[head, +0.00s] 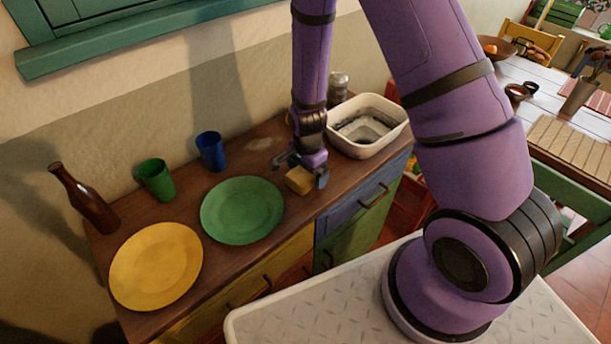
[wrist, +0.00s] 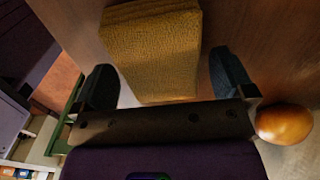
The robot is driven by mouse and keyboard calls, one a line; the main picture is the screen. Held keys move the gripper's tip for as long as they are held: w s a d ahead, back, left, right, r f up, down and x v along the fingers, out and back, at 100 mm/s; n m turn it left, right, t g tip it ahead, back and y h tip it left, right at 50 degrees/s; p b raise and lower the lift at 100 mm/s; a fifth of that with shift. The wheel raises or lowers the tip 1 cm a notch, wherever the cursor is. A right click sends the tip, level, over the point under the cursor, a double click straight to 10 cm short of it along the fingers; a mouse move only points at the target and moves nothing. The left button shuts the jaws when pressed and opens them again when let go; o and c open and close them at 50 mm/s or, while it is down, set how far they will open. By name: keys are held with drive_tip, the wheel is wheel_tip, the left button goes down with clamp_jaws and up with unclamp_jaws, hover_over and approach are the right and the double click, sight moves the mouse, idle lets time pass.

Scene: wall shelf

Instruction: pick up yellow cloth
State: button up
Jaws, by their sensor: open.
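The yellow cloth (head: 299,180) is a small folded block on the wooden counter, between the green plate and the white basin. My gripper (head: 300,173) is right above it, pointing down. In the wrist view the cloth (wrist: 153,50) shows its woven texture and reaches down between the two fingers of my open gripper (wrist: 168,80). A finger stands on either side of it, with a gap on both sides. I cannot tell how far the fingertips are from the counter.
A green plate (head: 242,210), a yellow plate (head: 156,266), a green cup (head: 156,180), a blue cup (head: 211,151) and a brown bottle (head: 84,199) stand to the left. A white basin (head: 367,148) stands close right. An orange round thing (wrist: 284,124) is beside my gripper.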

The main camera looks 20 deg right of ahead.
drive_tip(key=c, duration=0.9)
drive_tip(key=shift+r, duration=0.15)
drive_tip(key=shift+r, duration=4.85)
